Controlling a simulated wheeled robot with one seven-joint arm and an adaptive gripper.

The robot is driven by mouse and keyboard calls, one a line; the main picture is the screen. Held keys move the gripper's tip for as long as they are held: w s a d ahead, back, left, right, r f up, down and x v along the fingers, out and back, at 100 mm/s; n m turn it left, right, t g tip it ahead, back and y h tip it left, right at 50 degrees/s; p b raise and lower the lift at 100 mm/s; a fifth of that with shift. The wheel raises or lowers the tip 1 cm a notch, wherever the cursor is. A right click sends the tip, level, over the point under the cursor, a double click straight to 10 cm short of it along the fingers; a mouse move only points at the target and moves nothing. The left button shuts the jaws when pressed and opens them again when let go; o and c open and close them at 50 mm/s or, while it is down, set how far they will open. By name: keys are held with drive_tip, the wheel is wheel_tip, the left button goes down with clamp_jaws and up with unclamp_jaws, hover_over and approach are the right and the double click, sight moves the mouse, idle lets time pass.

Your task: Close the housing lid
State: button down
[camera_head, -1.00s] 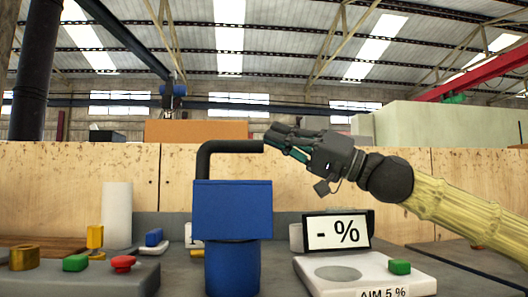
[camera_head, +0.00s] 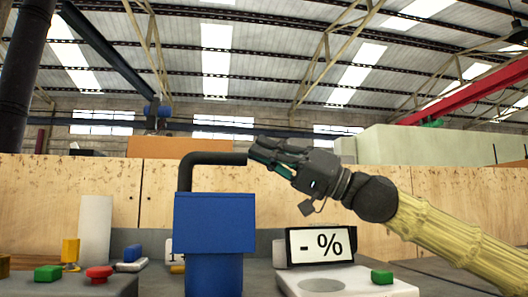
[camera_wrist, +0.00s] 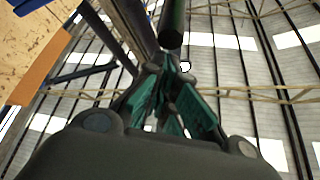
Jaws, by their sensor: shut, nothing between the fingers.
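The blue housing (camera_head: 214,270) stands upright at the centre of the head view, with a wider box-shaped blue part (camera_head: 215,222) at its top. I cannot tell which part is the lid or how far it is open. A dark bent pipe (camera_head: 215,158) rises behind the blue part and turns right. My gripper (camera_head: 256,156) is shut and empty at the pipe's right end; I cannot tell whether they touch. In the wrist view my gripper's green-lined fingers (camera_wrist: 170,95) are together, and a dark cylindrical end (camera_wrist: 173,25) shows just beyond them.
Right of the housing stand a display reading "- %" (camera_head: 320,245) and a white scale-like base with a green button (camera_head: 382,277). At left are a red button (camera_head: 99,273), a green button (camera_head: 47,273) and a white cylinder (camera_head: 95,230). A wooden panel (camera_head: 100,175) stands behind.

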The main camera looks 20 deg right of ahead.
wheel_tip(320, 180, up, 4)
drive_tip(key=w+d+f+p, duration=0.1)
drive_tip(key=w+d+p, duration=0.1)
drive_tip(key=p+v, duration=0.1)
drive_tip(key=v, duration=0.8)
drive_tip(key=shift+s+p, duration=0.25)
drive_tip(key=shift+p, duration=0.05)
drive_tip(key=shift+a+f, duration=0.1)
drive_tip(key=shift+a, duration=0.05)
